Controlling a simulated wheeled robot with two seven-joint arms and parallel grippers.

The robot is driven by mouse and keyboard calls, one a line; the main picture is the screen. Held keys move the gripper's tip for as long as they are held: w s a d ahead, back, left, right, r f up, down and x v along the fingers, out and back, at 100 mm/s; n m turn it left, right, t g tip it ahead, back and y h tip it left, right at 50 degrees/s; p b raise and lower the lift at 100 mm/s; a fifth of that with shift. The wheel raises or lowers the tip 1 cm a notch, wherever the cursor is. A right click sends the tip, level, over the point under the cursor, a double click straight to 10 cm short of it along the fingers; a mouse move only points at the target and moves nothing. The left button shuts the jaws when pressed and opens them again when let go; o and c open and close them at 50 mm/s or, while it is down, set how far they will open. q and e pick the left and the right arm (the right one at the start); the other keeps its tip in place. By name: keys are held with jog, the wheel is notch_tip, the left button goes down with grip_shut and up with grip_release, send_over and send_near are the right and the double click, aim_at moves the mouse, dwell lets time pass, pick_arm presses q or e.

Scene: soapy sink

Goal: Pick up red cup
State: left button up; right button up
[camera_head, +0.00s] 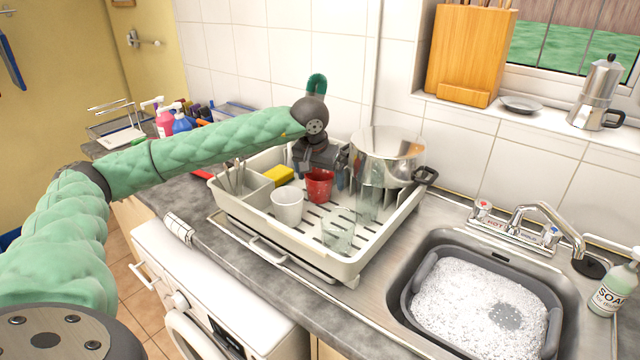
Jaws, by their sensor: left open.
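The red cup (319,186) stands in the white dish rack (345,266), between a white cup (287,206) and the steel pot. My left arm, in a green sleeve, reaches in from the left. My left gripper (318,167) is open and points down just behind and above the red cup, in the back part of the rack. Its fingers are dark and small, and partly hidden behind the cup's rim. I cannot tell whether they touch the cup. My right gripper is out of view.
A steel pot (388,150) stands close on the right in the rack, with clear glasses (338,236) in front. A yellow sponge (279,176) lies left of the cup. A soapy basin (478,310) sits in the sink at right. The tiled wall is close behind.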

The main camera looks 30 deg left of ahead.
pick_arm(q)
jog(key=shift+p+x, duration=0.3)
jog(key=shift+x, duration=0.75)
jog(key=shift+a+f, duration=0.1)
jog(key=shift+f, duration=0.55)
jog(key=c, duration=1.2)
jog(key=shift+o, duration=0.2)
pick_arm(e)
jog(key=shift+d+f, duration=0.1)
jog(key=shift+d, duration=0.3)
pick_arm(q)
jog(key=shift+r, duration=0.15)
